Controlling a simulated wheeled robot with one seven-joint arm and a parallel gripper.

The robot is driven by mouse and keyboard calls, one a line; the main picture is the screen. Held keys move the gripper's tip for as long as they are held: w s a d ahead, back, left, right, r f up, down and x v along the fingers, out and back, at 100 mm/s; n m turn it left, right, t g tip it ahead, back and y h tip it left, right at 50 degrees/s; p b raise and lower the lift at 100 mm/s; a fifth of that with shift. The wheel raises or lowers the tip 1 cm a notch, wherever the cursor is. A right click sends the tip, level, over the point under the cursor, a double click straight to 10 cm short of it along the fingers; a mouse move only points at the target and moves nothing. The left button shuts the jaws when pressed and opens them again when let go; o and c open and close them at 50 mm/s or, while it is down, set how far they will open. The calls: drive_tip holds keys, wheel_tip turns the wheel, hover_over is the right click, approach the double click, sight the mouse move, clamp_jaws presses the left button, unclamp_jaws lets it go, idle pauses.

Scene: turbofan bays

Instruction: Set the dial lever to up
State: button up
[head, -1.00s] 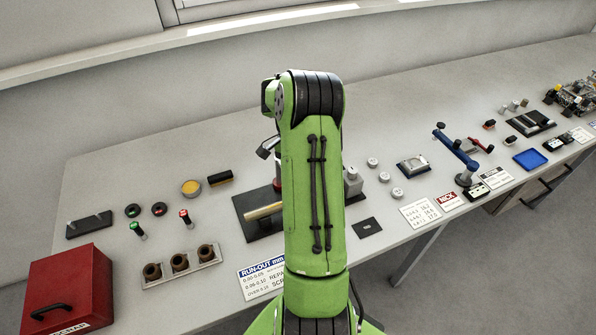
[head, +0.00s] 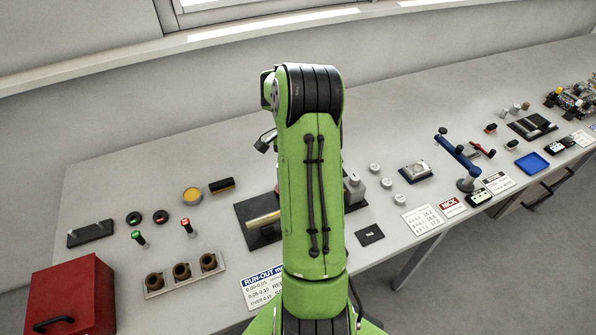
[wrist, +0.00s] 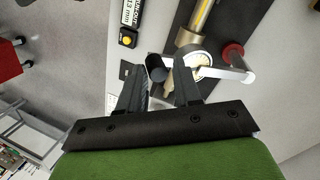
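In the wrist view, a round pale dial (wrist: 203,68) sits at the end of a fixture holding a brass shaft (wrist: 201,20). A dark cylindrical piece (wrist: 155,68) stands just left of the dial; I cannot tell whether it is the lever's end. My gripper (wrist: 160,88) is open, its two dark fingers apart, with this piece between and just beyond the tips. Contact cannot be made out. In the head view my arm hides the gripper and dial; the fixture's dark base plate (head: 244,212) and shaft (head: 263,219) show to its left.
A white bar (wrist: 228,72) and a red round part (wrist: 233,56) lie right of the dial. A grey block (head: 354,189) stands right of my arm. A red box (head: 72,292) and a cup rack (head: 155,291) are at left.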

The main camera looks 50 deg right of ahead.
drive_tip(key=o, duration=0.3)
drive_tip(key=shift+w+d+f, duration=0.1)
drive_tip(key=shift+w+d, duration=0.05)
drive_tip(key=shift+w, duration=0.2)
drive_tip(key=shift+s, duration=0.1)
drive_tip(key=shift+s, duration=0.1)
drive_tip(key=p+v, duration=0.3)
drive_tip(key=v, duration=1.2)
drive_tip(key=shift+r, duration=0.4)
